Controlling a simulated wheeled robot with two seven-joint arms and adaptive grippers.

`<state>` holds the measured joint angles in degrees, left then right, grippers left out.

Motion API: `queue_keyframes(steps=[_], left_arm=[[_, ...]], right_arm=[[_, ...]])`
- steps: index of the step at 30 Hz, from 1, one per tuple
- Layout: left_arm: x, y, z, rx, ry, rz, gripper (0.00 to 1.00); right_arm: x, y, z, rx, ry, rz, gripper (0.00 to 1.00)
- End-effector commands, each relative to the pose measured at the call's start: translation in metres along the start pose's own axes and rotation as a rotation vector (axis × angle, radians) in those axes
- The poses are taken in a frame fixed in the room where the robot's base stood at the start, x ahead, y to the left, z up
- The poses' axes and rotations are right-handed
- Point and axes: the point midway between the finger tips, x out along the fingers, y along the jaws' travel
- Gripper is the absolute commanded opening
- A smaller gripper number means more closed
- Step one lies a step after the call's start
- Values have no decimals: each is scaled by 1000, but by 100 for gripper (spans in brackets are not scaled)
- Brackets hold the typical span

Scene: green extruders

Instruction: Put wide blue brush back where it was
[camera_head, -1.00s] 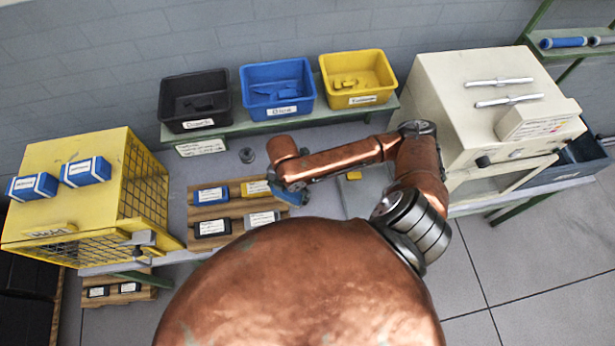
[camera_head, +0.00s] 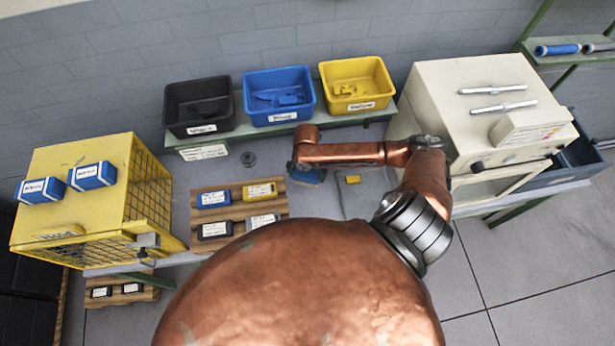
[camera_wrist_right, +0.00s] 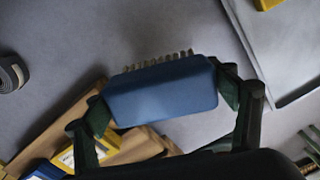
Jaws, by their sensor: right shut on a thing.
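The wide blue brush (camera_wrist_right: 163,92) shows large in the right wrist view, with a blue back and a row of pale bristles along its far side. My right gripper (camera_wrist_right: 164,103) is shut on it, one finger at each end. In the head view the brush (camera_head: 308,178) shows only partly under my right wrist, above the grey bench just right of the wooden rack (camera_head: 238,208). The blue bin (camera_head: 252,113) stands behind on the green shelf with blue items inside. My left gripper is not in view.
Labelled blue, yellow, black and grey blocks sit on the rack. A small yellow block (camera_head: 353,180) lies to the right of the brush, and a dark round object (camera_head: 248,159) lies behind the rack. A black bin (camera_head: 187,128) and a yellow bin (camera_head: 333,108) flank the blue bin.

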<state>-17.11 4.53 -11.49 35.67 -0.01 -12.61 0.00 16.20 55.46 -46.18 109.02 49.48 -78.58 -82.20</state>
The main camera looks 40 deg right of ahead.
Motion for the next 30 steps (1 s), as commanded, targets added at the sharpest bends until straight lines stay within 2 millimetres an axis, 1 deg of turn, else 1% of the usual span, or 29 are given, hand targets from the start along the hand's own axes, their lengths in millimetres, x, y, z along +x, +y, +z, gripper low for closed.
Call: queue_keyframes(steps=[7, 10, 13, 25, 26, 30], left_arm=[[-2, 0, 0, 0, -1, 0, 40], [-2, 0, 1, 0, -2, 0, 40], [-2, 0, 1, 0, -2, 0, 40], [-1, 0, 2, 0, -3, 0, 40], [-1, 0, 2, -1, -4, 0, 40], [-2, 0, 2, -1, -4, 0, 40]], right_arm=[[17, 0, 14, 2, 0, 0, 52], [33, 0, 12, 1, 2, 0, 52], [43, 0, 13, 1, 0, 0, 52], [49, 0, 13, -1, -1, 0, 52], [49, 0, 13, -1, -1, 0, 80], [49, 0, 13, -1, -1, 0, 89]])
